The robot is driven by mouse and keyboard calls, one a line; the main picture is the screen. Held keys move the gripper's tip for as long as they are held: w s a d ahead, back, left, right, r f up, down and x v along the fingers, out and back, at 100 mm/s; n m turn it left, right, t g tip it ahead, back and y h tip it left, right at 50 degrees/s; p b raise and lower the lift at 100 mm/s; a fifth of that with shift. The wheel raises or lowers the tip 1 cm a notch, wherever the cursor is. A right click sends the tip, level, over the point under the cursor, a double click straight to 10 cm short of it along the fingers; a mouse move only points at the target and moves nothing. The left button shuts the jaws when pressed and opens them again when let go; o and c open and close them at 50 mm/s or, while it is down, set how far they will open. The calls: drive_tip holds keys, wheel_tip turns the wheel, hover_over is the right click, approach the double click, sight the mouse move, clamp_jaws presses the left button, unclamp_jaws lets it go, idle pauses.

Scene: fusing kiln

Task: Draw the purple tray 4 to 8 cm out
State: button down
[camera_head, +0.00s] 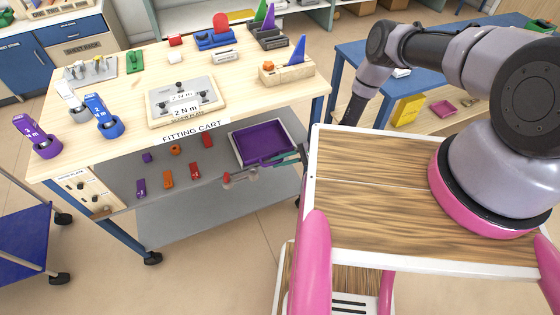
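The purple tray (262,141), shallow with a pale rim, is at the right end of the fitting cart's grey level below the wooden top. Its front wall faces me. My arm comes down at the right, and my wooden deck hides its lower part. The end of my gripper (268,165) shows left of the deck, at the tray's front right edge. A teal part lies against or just in front of that edge, and a grey part with a red tip reaches further left. I cannot tell whether the fingers touch or hold the tray.
The fitting cart's top (120,125) holds a plate with knobs (186,101), purple and blue holders and several coloured blocks. Small purple, orange and red pieces lie left of the tray. A blue table (350,60) stands behind my arm. Floor is open before the cart.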

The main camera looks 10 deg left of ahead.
drive_tip(key=shift+s+d, duration=0.1)
drive_tip(key=shift+s+d, duration=0.45)
drive_tip(key=shift+s, duration=0.3)
drive_tip(key=shift+s+d, duration=0.5)
drive_tip(key=shift+s, duration=0.3)
drive_tip(key=shift+s+d, duration=0.45)
drive_tip(key=shift+s, duration=0.3)
drive_tip(key=c, duration=0.8)
unclamp_jaws()
drive_tip(key=shift+o, duration=0.2)
drive_tip(key=v, duration=1)
drive_tip(key=shift+d, duration=0.35)
